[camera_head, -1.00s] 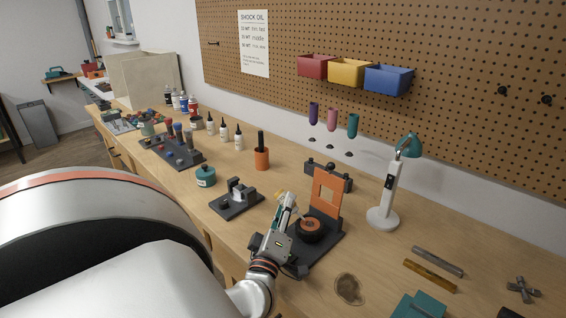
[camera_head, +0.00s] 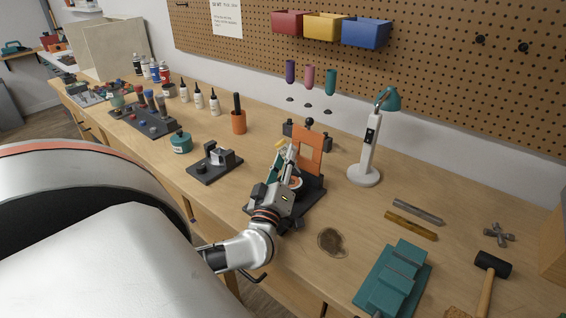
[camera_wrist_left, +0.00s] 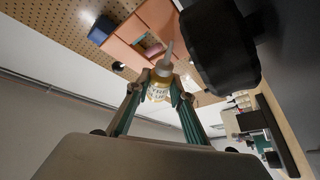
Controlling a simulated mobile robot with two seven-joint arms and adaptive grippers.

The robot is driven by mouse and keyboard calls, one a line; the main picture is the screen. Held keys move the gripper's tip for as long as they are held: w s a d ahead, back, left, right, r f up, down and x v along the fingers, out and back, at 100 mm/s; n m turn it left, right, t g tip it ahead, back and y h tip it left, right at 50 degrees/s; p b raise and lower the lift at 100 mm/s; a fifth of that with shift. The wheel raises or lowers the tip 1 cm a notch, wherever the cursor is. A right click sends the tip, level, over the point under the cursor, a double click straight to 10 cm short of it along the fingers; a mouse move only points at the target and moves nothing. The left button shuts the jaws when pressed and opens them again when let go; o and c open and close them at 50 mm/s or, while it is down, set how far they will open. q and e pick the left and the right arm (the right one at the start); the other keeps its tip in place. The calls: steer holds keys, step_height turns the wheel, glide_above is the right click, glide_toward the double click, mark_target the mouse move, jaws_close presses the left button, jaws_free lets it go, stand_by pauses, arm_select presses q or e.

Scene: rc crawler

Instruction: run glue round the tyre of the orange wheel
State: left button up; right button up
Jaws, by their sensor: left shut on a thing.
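My left gripper (camera_head: 289,163) is shut on a small bottle with a yellowish body and a pale pointed nozzle. The bottle (camera_wrist_left: 159,82) shows between the fingers in the left wrist view, its nozzle rising beside the dark tyre. The orange wheel (camera_head: 296,183) sits on a dark stand with an upright orange plate (camera_head: 306,140). My gripper hides much of it in the head view. Its black tyre (camera_wrist_left: 218,45) is large in the left wrist view, right of the nozzle. I cannot tell whether nozzle and tyre touch. My right gripper is out of view.
A white lamp (camera_head: 366,150) stands right of the stand. A grey clamp fixture (camera_head: 216,163) and a teal pot (camera_head: 181,143) are to its left. A brown round patch (camera_head: 331,241), a teal stand (camera_head: 395,280) and a hammer (camera_head: 488,280) lie nearer the front and right.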

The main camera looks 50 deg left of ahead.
arm_select(q)
steer(key=a, duration=0.1)
steer(key=a+p, duration=0.1)
steer(key=shift+a+r, duration=0.2)
steer(key=shift+a, duration=0.1)
steer(key=s+n+g+h+p, duration=0.1)
steer(key=s+n+g, duration=0.1)
steer(key=n, duration=0.4)
steer(key=s+d+n+g+h+p, duration=0.1)
steer(key=n+g, duration=0.1)
steer(key=n, duration=0.4)
steer(key=s+f+n+g+h+p, duration=0.1)
steer(key=s+n+g, duration=0.1)
steer(key=n, duration=0.5)
steer(key=shift+s+d, duration=0.3)
steer(key=shift+d, duration=0.05)
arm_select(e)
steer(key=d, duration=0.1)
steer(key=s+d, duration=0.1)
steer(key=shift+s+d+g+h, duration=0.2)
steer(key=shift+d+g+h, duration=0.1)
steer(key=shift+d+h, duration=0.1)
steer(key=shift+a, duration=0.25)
